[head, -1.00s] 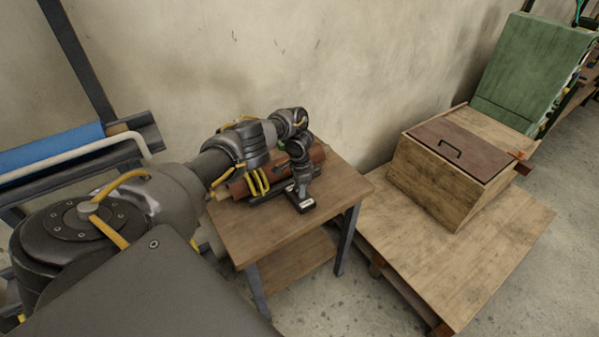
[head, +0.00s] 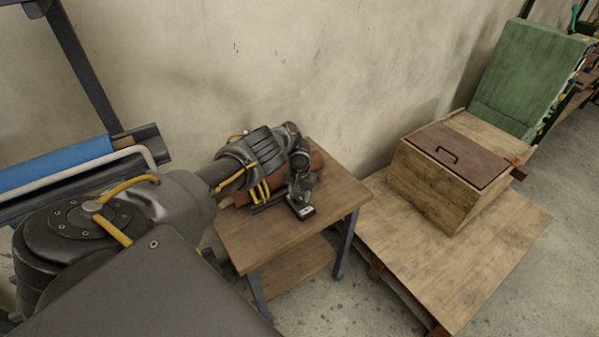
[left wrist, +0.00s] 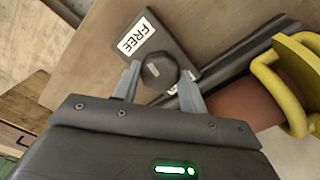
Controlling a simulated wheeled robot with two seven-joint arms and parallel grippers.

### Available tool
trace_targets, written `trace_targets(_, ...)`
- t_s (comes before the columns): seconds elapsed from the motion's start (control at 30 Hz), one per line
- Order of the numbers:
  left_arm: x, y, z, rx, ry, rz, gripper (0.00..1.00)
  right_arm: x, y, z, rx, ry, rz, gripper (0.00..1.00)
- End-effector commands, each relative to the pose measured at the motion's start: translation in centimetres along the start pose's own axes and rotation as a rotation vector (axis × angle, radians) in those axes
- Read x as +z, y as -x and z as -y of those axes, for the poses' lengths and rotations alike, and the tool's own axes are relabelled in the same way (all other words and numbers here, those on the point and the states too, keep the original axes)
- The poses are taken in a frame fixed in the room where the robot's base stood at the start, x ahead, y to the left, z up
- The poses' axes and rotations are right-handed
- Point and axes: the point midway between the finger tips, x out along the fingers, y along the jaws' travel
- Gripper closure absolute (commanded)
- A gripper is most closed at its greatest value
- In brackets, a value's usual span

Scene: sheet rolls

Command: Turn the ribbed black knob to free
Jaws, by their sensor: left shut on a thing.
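The ribbed black knob (left wrist: 159,73) stands on a dark plate (left wrist: 178,37) with a white label reading "FREE" (left wrist: 136,37) in the left wrist view. My left gripper (left wrist: 158,82) is shut on the knob, with one grey finger on each side of it. In the head view my left gripper (head: 299,193) is over the small wooden table, and the dark plate with its white label (head: 305,211) shows just below it. The knob itself is hidden there. A brown roll (left wrist: 245,105) lies beside the plate. My right gripper is not in view.
The small table (head: 250,245) has bare wood in front of the plate. Yellow hoops (left wrist: 296,75) stand at the roll. A wooden box (head: 435,195) with a brown lid sits on a low platform at right. A blue roll (head: 55,163) lies on a rack at left.

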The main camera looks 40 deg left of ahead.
Motion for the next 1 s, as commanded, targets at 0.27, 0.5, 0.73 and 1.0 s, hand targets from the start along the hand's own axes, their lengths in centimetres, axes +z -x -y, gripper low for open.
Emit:
trace_targets(0.27, -0.13, 0.2, 0.09, 0.0, 0.138, -0.003, 0.81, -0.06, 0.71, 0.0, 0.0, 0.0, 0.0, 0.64)
trace_targets(0.5, -0.17, 0.16, 0.09, -0.001, 0.186, -0.004, 0.81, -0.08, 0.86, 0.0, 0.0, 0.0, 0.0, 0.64)
trace_targets(0.73, -0.2, 0.15, 0.09, -0.001, 0.194, -0.005, 0.81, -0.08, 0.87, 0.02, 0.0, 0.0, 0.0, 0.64)
trace_targets(1.0, -0.19, 0.15, 0.1, 0.0, 0.193, -0.005, 0.5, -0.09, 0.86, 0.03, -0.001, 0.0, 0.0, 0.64)
